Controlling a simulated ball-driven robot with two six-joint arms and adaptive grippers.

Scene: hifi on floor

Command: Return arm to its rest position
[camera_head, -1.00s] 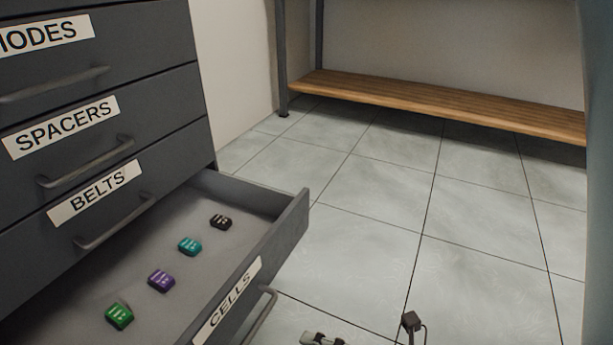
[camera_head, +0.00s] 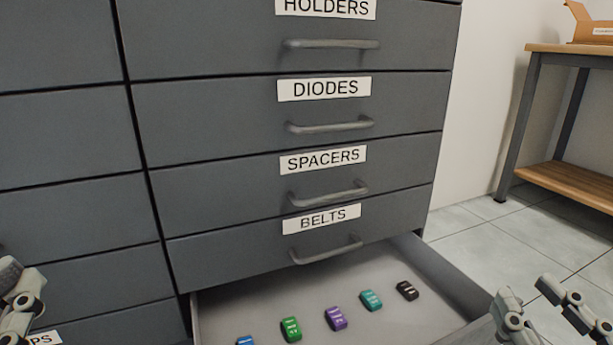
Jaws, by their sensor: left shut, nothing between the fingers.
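My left gripper (camera_head: 18,298) shows at the lower left edge, partly cut off by the frame, in front of the grey cabinet. It is shut and holds nothing. My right gripper (camera_head: 535,305) is at the lower right, beside the open drawer's right side. Its two fingers stand apart with nothing visible between them. The arms behind both grippers are mostly out of view.
The open bottom drawer (camera_head: 455,283) holds several small blocks: blue (camera_head: 245,341), green (camera_head: 291,329), purple (camera_head: 336,318), teal (camera_head: 371,300) and black (camera_head: 407,291). The drawers above are shut. A wooden bench (camera_head: 575,49) with a cardboard box (camera_head: 590,25) stands right; tiled floor (camera_head: 490,235) is clear.

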